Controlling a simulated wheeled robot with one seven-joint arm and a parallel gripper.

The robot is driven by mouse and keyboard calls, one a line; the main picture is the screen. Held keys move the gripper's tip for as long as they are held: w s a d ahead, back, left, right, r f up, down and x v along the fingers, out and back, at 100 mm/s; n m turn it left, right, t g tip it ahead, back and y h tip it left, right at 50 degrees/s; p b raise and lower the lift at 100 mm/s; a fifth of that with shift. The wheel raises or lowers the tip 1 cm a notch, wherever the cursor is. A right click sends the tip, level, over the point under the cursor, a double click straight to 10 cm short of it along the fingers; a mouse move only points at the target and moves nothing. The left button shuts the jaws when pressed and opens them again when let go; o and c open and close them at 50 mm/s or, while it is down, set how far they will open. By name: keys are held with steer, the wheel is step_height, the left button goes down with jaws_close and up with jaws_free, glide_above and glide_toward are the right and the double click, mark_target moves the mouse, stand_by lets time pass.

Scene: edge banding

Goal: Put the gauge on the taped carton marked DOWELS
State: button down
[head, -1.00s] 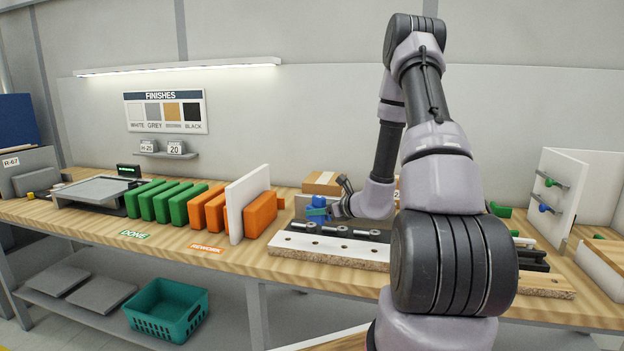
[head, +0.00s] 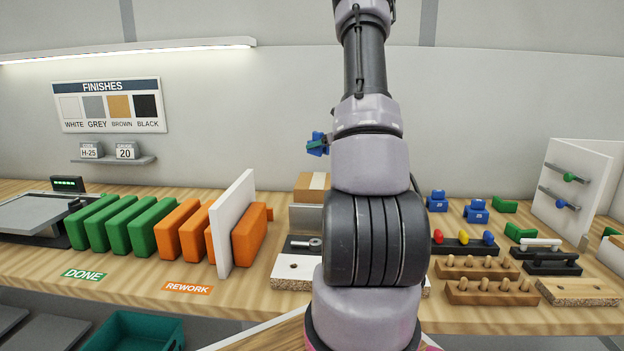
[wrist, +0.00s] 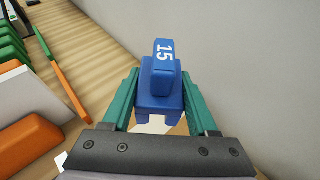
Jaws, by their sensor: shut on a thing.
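A blue gauge (wrist: 160,88) marked 15 is held between the teal fingers of my gripper (wrist: 158,100) in the wrist view. In the head view the gauge (head: 316,144) shows small at the left of my arm, raised well above the bench against the wall. My gripper is mostly hidden behind my arm there. A brown taped carton (head: 312,184) stands at the back of the bench, below the gauge in the picture and partly hidden by my arm. No marking on it can be read.
Two more blue gauges (head: 437,202) (head: 476,211) stand right of my arm, with peg racks (head: 490,291) in front. A white panel (head: 233,222) and orange blocks (head: 178,229) stand left of the carton. A grey block (head: 305,218) is just in front of it.

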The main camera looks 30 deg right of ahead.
mark_target(318, 180)
step_height(318, 180, down, 10)
steer(key=shift+d+r, duration=0.1)
stand_by(0.4)
steer(key=shift+c, duration=0.9)
jaws_free()
